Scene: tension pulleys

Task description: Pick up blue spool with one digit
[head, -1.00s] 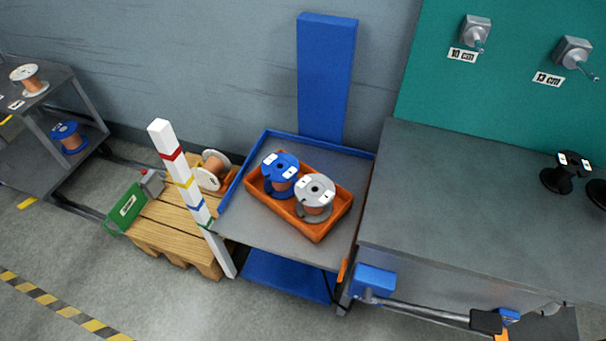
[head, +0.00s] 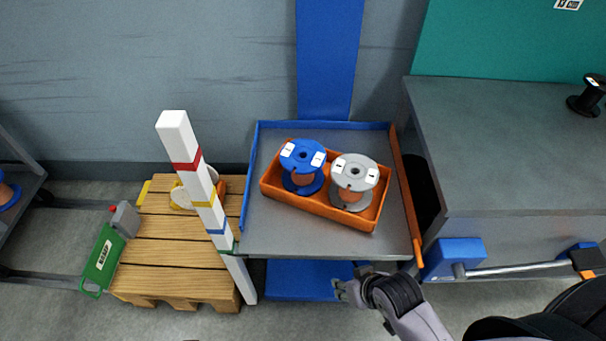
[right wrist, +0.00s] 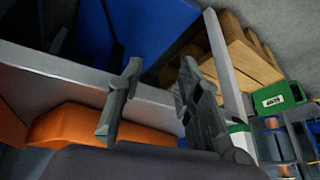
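A blue spool (head: 303,155) with copper-coloured winding stands upright in an orange tray (head: 318,208) on a grey cart (head: 300,240). White labels on its top flange carry marks too small to read surely. A grey spool (head: 355,170) with similar labels stands to its right in the same tray. Another blue spool (head: 8,194) is cut off at the left edge. My right gripper (head: 343,291) is in front of the cart, below and apart from the tray. Its two fingers (right wrist: 160,75) are spread with nothing between them. My left gripper is not in view.
A white post (head: 195,170) with coloured bands stands left of the cart, before a wooden pallet (head: 170,250) with a copper spool partly hidden. A grey workbench (head: 500,150) with a black spool (head: 587,96) is at the right.

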